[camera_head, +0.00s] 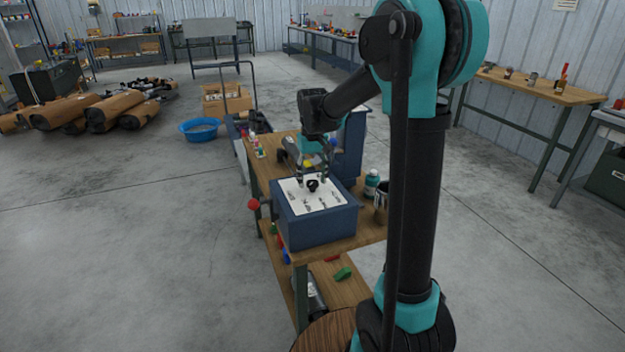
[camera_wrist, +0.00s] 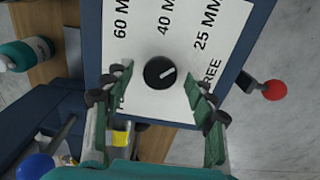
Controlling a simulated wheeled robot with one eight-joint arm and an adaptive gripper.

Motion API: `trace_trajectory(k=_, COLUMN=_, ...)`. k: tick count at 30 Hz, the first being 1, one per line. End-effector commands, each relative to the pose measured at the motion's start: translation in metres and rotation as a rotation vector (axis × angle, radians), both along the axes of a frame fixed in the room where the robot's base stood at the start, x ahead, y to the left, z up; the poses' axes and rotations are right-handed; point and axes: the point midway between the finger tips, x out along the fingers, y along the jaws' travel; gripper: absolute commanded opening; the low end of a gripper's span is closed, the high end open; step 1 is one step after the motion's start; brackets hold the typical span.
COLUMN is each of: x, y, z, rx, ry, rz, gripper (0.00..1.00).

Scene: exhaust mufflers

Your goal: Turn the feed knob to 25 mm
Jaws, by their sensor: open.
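The feed knob (camera_wrist: 154,66) is round and black with a short white pointer line, which points right and slightly up in the wrist view. It sits on a white panel (camera_wrist: 150,25) printed 60 MM, 40 MM, 25 MM and, partly hidden, FREE; another label is covered by a finger. In the head view the knob (camera_head: 313,186) is on top of a blue box (camera_head: 320,230). My gripper (camera_wrist: 158,80) is open, its fingers on either side of the knob with visible gaps. It shows over the panel in the head view (camera_head: 313,174).
A red ball handle (camera_wrist: 275,90) sticks out beside the box. A teal bottle (camera_head: 371,184) and a metal can (camera_head: 382,202) stand on the wooden bench (camera_head: 373,234) right of the box. A blue basin (camera_head: 199,130) is on the floor at left.

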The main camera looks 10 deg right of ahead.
Motion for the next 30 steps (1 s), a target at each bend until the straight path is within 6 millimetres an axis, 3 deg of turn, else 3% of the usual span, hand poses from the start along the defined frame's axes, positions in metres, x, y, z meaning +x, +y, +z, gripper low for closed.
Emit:
trace_trajectory(k=12, x=0.0, y=0.0, z=0.076, rx=0.0, ry=0.0, rz=0.0, gripper=0.56)
trace_trajectory(k=18, x=0.0, y=0.0, z=0.104, rx=0.0, ry=0.0, rz=0.0, gripper=0.56)
trace_trajectory(k=30, x=0.0, y=0.0, z=0.115, rx=0.0, ry=0.0, rz=0.0, gripper=0.56)
